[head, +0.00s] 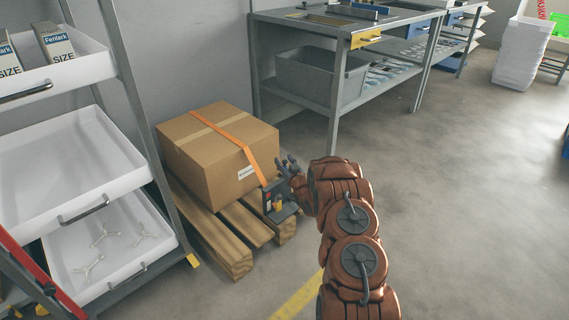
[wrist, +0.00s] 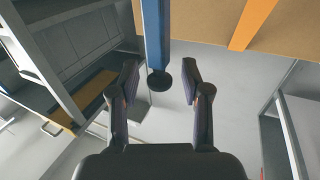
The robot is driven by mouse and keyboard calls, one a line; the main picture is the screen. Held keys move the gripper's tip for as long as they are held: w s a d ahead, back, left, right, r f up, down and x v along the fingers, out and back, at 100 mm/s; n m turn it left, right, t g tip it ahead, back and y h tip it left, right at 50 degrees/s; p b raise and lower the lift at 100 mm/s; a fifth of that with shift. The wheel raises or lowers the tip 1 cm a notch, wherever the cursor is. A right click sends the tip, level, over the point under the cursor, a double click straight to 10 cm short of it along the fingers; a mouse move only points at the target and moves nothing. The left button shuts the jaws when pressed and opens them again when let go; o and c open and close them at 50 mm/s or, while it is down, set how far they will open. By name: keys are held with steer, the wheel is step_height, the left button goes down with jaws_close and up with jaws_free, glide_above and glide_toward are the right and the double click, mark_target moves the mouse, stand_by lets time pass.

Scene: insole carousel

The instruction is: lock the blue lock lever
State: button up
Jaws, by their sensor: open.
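The blue lock lever (wrist: 155,32) comes down from the top of the wrist view as a flat blue bar with a round black knob (wrist: 160,82) at its end. My gripper (wrist: 160,70) is open, with one finger on each side of the lever's end and a visible gap on both sides. In the head view my gripper (head: 286,167) is beside the right side of the strapped box. A small dark fixture (head: 277,202) with red and yellow parts sits just below it. I cannot make out the blue lever in the head view.
A cardboard box (head: 200,160) with an orange strap (head: 238,143) rests on a wooden pallet (head: 235,257). A white-tray rack (head: 65,165) stands at left. A metal workbench (head: 342,80) stands behind. The floor at right (head: 460,210) is clear.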

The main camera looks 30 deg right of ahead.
jaws_close()
stand_by(0.6)
